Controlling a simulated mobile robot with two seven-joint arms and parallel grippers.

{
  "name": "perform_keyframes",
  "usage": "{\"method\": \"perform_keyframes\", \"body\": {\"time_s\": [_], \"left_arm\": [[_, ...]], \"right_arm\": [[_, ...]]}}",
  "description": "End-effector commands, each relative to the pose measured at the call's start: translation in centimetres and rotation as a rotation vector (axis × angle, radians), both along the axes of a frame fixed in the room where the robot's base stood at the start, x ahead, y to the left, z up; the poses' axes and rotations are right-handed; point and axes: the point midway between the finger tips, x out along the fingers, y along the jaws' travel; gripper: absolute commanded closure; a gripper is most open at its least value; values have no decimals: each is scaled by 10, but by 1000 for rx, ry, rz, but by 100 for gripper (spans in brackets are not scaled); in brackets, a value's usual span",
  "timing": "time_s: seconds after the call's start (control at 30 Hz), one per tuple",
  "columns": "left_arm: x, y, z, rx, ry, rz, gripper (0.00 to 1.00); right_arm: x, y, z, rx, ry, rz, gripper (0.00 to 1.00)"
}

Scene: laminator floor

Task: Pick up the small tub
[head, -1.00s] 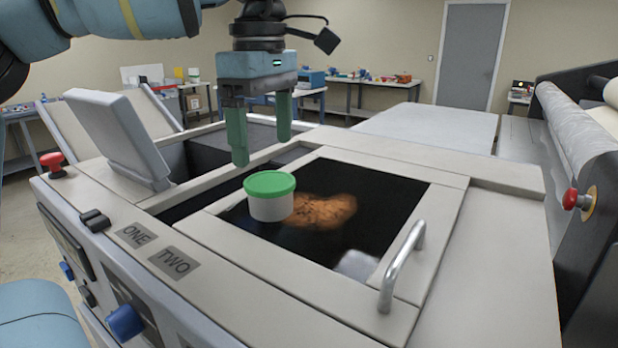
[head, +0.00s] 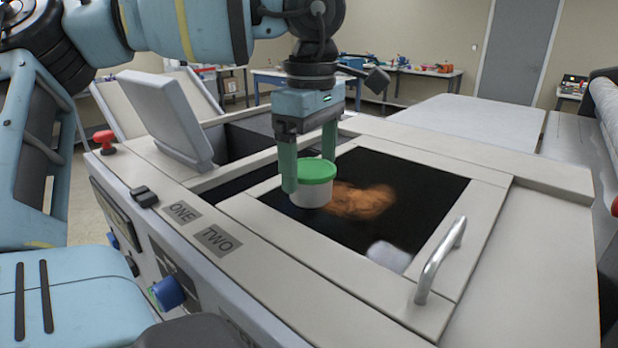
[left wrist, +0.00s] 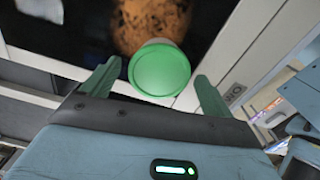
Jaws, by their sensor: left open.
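The small tub (head: 311,193) is white with a green lid and stands upright on the dark glass panel (head: 405,185) of the machine. My left gripper (head: 309,172) is open and points down at the tub in the head view. One finger shows in front of the tub's left side, and the other is partly behind its far side. In the left wrist view the tub's green lid (left wrist: 160,70) lies between and just beyond the two open fingertips. I see no grip on it. My right gripper is not in view.
An orange-brown patch (head: 360,200) shows in the glass beside the tub. A metal handle (head: 440,260) rises at the panel's right. A raised grey flap (head: 165,115) and a red button (head: 104,140) are at the left. Labels ONE and TWO mark the near edge.

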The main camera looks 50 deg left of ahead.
Motion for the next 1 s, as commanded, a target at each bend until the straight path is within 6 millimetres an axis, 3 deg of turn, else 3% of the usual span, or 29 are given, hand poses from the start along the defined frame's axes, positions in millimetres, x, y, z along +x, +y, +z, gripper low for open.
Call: {"method": "perform_keyframes", "body": {"time_s": [0.2,0.43,0.77,1.0], "left_arm": [[0,1,-18,0,-1,1,14],[0,1,-20,0,-1,1,14],[0,0,-19,0,-1,1,56],[0,1,-18,1,-3,1,56]], "right_arm": [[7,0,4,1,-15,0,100],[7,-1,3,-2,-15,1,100],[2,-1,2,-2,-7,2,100],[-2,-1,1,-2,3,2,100]]}}
